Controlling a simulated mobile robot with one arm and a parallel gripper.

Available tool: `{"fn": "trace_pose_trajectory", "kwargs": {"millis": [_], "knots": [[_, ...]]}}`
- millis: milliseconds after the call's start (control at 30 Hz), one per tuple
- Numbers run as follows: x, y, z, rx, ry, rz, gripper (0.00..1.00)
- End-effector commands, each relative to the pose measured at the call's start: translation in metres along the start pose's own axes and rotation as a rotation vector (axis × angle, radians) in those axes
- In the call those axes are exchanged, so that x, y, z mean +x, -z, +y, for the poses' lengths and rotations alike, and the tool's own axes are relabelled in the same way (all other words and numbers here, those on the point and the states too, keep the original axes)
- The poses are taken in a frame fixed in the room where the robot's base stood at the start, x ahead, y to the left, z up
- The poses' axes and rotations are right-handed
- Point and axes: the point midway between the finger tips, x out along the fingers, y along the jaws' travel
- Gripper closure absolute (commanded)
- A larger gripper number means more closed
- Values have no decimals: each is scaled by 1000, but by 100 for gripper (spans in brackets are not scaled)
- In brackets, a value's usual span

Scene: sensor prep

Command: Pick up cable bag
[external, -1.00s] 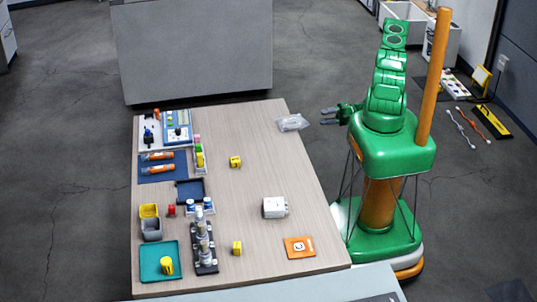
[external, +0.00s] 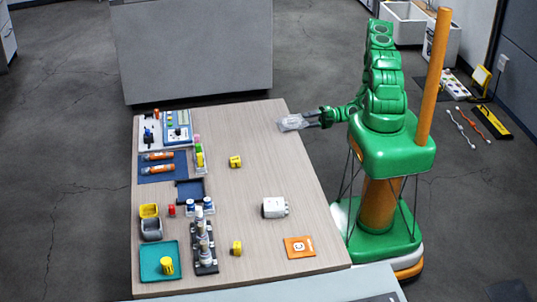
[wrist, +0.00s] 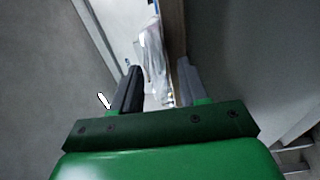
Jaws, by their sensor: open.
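The cable bag (external: 291,123) is a small clear plastic bag lying at the right edge of the wooden table near its far corner. My gripper (external: 311,119) reaches in from the right, its fingers at the bag's right end. In the wrist view the bag (wrist: 153,55) shows ahead, between and beyond the two fingers of my gripper (wrist: 160,85). The fingers are apart. The table edge also lies between them. I cannot tell whether the fingers touch the bag.
The wooden table (external: 235,205) is bare around the bag. A white box (external: 273,207), an orange card (external: 299,247) and yellow blocks (external: 236,161) stand farther along it. Trays and several parts fill its left side. A grey cabinet (external: 190,50) stands behind.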

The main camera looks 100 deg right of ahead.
Motion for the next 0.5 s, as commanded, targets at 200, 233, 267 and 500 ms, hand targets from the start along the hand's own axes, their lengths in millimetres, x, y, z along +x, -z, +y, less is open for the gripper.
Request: {"fn": "trace_pose_trajectory", "kwargs": {"millis": [200,233,267,500], "knots": [[10,0,0,-1,-1,-1,56],[11,0,0,-1,-1,-1,56],[11,0,0,-1,-1,-1,56],[12,0,0,-2,-1,-1,56]]}}
